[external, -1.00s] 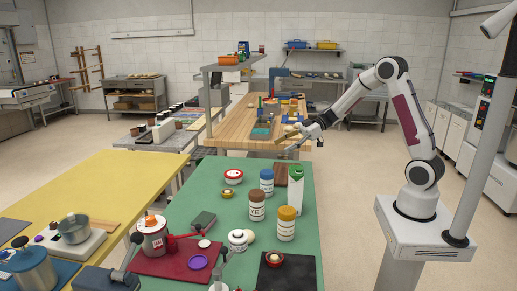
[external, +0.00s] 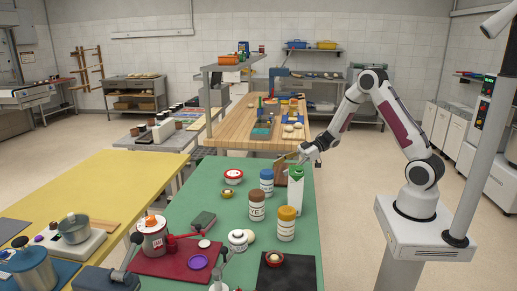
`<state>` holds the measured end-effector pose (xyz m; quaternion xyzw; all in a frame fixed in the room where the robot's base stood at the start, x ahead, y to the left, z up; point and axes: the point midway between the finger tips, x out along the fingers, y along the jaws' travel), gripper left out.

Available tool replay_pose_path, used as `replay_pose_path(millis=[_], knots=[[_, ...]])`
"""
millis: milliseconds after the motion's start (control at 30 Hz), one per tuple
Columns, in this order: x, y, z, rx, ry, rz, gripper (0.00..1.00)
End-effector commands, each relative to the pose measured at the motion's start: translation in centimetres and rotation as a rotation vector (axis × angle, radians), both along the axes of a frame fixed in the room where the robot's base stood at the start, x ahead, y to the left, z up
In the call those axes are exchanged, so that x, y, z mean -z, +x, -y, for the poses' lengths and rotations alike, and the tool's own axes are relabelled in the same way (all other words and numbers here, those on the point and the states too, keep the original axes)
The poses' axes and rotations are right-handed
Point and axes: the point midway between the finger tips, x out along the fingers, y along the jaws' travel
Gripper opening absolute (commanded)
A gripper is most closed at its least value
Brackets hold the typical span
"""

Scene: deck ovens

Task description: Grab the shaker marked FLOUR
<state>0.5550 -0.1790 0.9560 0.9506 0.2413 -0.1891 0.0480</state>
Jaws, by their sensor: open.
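My gripper (external: 300,161) is open and empty.
A yellow table (external: 100,190) lies left.

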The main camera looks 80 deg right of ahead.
Motion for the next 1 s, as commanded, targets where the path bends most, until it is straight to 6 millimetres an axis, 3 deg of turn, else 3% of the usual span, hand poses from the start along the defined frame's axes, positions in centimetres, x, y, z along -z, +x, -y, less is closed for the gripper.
replay_pose_path(millis=[400, 800, 1000], knots=[[0.9, 2.0, -1.0, -0.001, 0.000, 0.000, 0.65], [1.0, 2.3, -1.1, 0.000, 0.000, 0.000, 0.65], [1.4, 3.5, -1.5, -0.003, 0.001, -0.001, 0.65]])
